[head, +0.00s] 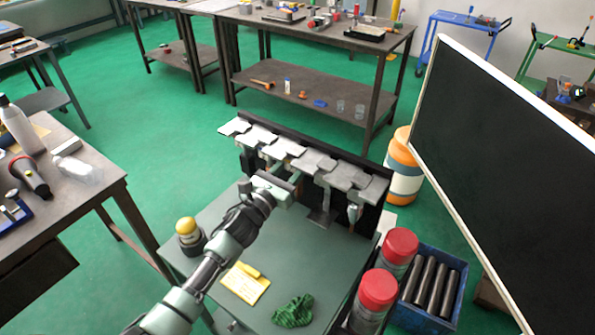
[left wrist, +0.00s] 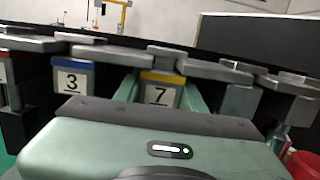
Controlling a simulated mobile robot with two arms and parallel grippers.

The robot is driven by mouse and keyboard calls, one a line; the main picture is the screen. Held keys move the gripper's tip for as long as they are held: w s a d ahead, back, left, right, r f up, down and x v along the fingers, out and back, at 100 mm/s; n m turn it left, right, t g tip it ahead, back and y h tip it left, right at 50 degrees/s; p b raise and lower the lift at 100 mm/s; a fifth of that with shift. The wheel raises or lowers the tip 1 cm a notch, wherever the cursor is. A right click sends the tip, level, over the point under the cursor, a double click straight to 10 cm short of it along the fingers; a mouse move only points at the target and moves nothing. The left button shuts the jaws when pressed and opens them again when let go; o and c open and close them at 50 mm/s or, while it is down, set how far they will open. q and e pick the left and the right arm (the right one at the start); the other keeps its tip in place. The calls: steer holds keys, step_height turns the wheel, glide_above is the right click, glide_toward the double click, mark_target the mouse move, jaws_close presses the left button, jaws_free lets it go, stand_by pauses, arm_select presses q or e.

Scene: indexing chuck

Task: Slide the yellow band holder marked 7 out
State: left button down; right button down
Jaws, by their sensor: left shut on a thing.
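The holder with the yellow band and the number 7 (left wrist: 158,93) hangs in the rack, centred in the left wrist view. My left gripper (head: 284,182) is at the front of the rack in the head view. Its two green fingers stand on either side of the 7 holder, and it is shut on that holder. The gripper body hides the holder's lower part in the left wrist view. In the head view the gripper covers most of it. My right gripper is in neither view.
A blue-band holder marked 3 (left wrist: 73,78) hangs just left. Flat grey metal tops (head: 313,162) line the dark rack. On the green table (head: 215,225) are a yellow-topped item (head: 187,230), a yellow note (head: 244,285) and a green cloth (head: 293,311). Red-lidded jars (head: 378,290) stand right.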

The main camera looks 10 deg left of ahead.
arm_select(q)
steer(key=shift+r, duration=0.3)
steer(key=r+p+v, duration=0.1)
steer(key=v, duration=0.6)
steer(key=shift+s+a, duration=0.2)
steer(key=shift+s, duration=0.2)
stand_by(0.9)
stand_by(0.4)
